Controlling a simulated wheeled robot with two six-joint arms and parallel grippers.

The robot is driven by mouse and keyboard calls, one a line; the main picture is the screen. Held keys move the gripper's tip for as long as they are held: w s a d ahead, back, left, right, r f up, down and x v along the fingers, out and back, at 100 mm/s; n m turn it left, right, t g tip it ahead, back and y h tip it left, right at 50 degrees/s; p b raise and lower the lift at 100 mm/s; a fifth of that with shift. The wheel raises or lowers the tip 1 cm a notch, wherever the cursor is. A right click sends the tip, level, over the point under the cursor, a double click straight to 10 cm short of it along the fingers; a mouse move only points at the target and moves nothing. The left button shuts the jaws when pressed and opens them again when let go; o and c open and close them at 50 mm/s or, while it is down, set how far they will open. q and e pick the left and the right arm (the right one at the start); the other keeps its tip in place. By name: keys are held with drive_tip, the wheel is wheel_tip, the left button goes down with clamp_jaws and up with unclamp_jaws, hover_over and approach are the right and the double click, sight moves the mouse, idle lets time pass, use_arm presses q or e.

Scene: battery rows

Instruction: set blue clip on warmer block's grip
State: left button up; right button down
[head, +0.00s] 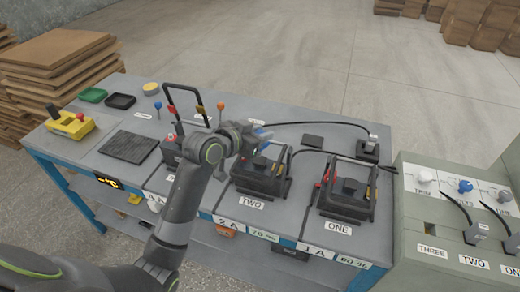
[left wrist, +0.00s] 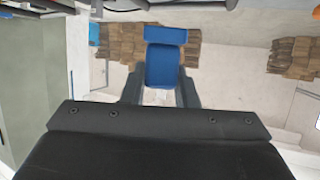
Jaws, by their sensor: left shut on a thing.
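My left gripper (head: 262,140) is over the black block marked TWO (head: 258,181), near its raised grip, and partly hides it. In the left wrist view the blue clip (left wrist: 162,66) sits between the two fingers of my left gripper (left wrist: 161,92), which are shut on it. Another black block (head: 345,196) with a raised grip stands to the right, behind the label ONE. I cannot tell from the pictures which block is warmer. My right gripper is out of view.
A block with a tall grip (head: 172,151) stands on the left. Coloured pegs, black trays (head: 121,101) and a yellow device (head: 70,124) are on the grey bench (head: 215,207). Black cables run behind the blocks. A grey cabinet (head: 440,216) stands at right.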

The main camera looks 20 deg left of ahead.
use_arm(q)
drive_tip(key=shift+f, duration=2.5)
drive_tip(key=shift+f, duration=0.15)
drive_tip(key=o, duration=1)
drive_tip(key=shift+r, duration=0.2)
drive_tip(key=v, duration=1.2)
drive_tip(key=shift+a+f, duration=0.1)
drive_tip(key=shift+f, duration=0.1)
